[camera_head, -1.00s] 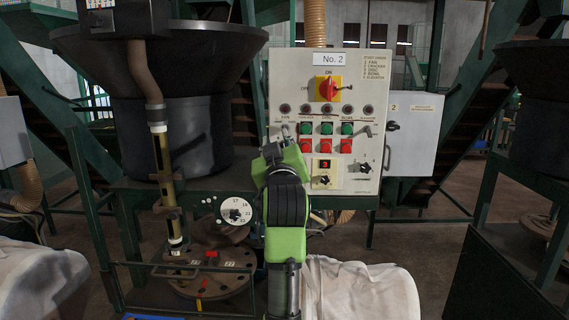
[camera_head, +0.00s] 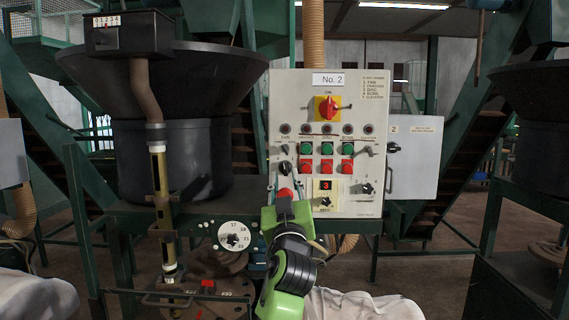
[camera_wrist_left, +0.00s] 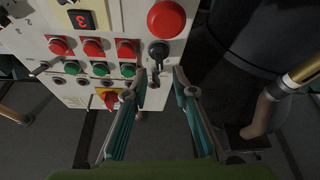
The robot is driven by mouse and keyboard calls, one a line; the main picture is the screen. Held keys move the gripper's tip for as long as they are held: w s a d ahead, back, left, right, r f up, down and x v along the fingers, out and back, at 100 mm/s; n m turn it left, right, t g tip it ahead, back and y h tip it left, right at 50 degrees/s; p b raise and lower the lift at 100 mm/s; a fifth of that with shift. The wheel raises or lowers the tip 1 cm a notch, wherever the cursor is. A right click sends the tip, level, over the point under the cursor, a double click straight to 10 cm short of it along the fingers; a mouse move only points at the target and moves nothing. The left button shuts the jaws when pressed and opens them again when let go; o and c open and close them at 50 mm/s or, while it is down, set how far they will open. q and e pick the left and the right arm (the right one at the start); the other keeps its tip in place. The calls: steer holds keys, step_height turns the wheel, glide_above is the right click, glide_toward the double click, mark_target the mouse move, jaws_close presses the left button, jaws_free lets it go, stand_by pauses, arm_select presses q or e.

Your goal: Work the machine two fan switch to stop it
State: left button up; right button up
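The No. 2 panel (camera_head: 352,207) faces me. The small fan switch (camera_head: 285,149) sits in its left column under the FAN label, above a black round knob (camera_head: 284,167) and a red mushroom button (camera_head: 285,192). My left gripper (camera_head: 284,208) comes up from below in front of the lower left of the panel; its fingertips are hard to make out in this view. In the left wrist view, which shows the panel upside down, the gripper (camera_wrist_left: 159,84) is open, with the fan switch (camera_wrist_left: 154,80) appearing between its fingertips; contact cannot be told. My right gripper is not in view.
A red and yellow main switch (camera_head: 327,107) and green and red buttons (camera_head: 326,149) fill the panel's middle. A black hopper (camera_head: 185,145) stands left. A grey box (camera_head: 414,160) is right. White sacks (camera_head: 350,305) lie below.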

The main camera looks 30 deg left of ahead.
mark_target(283, 168)
arm_select(q)
steer(key=p+x, duration=0.1)
steer(key=x, duration=0.4)
jaws_close()
steer(key=shift+f+b, duration=0.2)
steer(key=shift+b, duration=0.25)
steer(key=n+g+b, duration=0.1)
steer(key=n+b, duration=0.1)
steer(key=b, duration=0.1)
steer(key=n+y+b, duration=0.1)
steer(key=n+b, duration=0.1)
steer(key=b, duration=0.1)
steer(key=shift+f+g+y, duration=0.1)
steer(key=shift+g+y, duration=0.2)
steer(key=shift+g, duration=0.1)
steer(key=shift+n+b, duration=0.4)
steer(key=shift+n, duration=0.4)
steer(key=shift+a+g, duration=0.1)
steer(key=shift+g, duration=0.3)
